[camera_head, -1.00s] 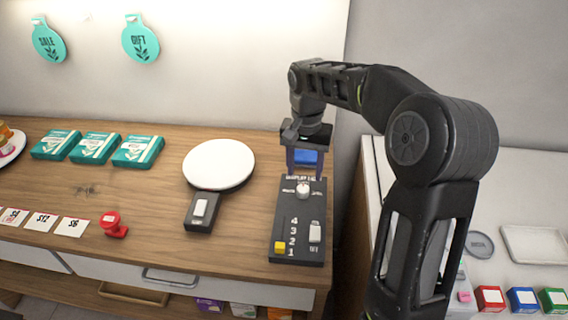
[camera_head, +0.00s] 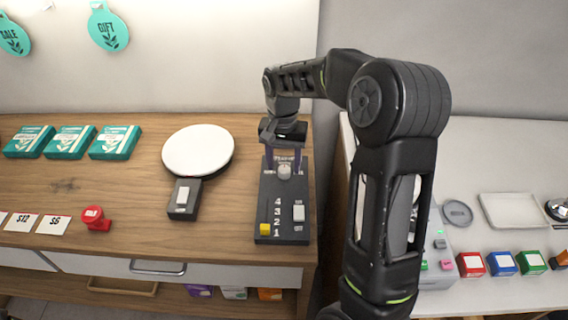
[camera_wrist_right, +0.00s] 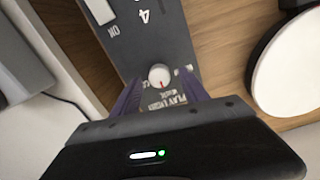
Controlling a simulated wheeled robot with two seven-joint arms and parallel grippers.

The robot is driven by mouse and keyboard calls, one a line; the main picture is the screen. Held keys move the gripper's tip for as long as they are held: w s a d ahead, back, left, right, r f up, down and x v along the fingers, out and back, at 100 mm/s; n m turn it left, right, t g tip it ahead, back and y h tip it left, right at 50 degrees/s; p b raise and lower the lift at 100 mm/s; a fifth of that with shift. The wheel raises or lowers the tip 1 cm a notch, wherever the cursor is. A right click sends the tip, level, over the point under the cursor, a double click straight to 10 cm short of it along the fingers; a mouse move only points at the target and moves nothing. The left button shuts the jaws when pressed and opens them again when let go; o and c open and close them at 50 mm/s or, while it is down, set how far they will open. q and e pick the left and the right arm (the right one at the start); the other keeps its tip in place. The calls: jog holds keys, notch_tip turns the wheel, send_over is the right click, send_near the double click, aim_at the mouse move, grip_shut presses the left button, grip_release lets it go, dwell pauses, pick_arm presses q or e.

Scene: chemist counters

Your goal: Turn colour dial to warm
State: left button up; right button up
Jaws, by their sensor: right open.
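The colour dial is a small round white knob (camera_head: 284,171) near the far end of a dark grey control panel (camera_head: 270,209) on the wooden counter. In the wrist view the fingers (camera_wrist_right: 160,92) straddle the knob with gaps. My left gripper is out of view.
The panel also has a yellow slider knob (camera_head: 265,229) by the numbers and a white switch (camera_head: 299,213). A round white plate on a dark base (camera_head: 198,149) stands left of it. Teal boxes (camera_head: 68,142) and a red stamp-like object (camera_head: 95,217) are farther left.

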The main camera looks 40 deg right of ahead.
jog(key=shift+f, duration=0.75)
grip_shut()
